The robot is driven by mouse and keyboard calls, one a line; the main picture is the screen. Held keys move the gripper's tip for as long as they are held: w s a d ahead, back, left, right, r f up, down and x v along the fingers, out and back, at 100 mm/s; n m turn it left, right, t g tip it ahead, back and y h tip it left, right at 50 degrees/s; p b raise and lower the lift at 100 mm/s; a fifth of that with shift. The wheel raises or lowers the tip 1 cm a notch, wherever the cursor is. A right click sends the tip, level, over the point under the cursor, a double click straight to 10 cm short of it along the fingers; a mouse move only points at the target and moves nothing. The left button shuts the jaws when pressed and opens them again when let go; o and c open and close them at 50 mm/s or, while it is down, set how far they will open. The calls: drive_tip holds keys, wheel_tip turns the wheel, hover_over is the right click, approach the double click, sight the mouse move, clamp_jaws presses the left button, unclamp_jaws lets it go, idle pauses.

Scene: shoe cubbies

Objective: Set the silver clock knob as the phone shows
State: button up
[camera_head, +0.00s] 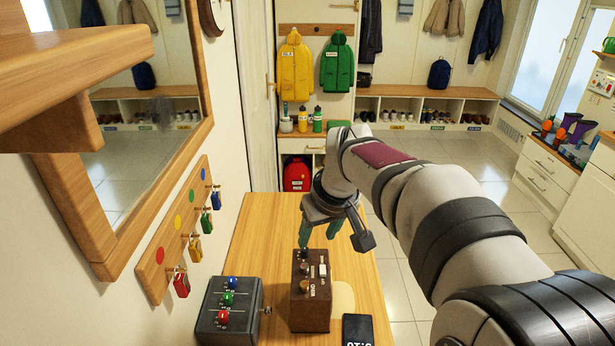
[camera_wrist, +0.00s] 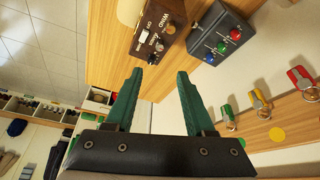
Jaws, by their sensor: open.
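In the wrist view the brown box (camera_wrist: 139,43) is beyond my fingertips. I cannot tell which knob is the silver clock knob; a small silvery piece (camera_head: 266,310) juts from the right side of the neighbouring grey box. The dark phone (camera_head: 357,330) lies at the bottom edge, partly cut off, with white characters I cannot read surely. My gripper (camera_head: 319,236) is open and empty, its green fingers (camera_wrist: 160,75) spread above the table.
A dark grey box (camera_head: 213,328) with red, green and blue knobs stands left of the brown box. A wooden shelf (camera_head: 75,55) juts in at upper left. The table behind is bare.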

sight(305, 265)
drive_tip(key=x, duration=1.5)
drive_tip(key=shift+w+f, duration=0.25)
drive_tip(key=shift+w, duration=0.15)
clamp_jaws()
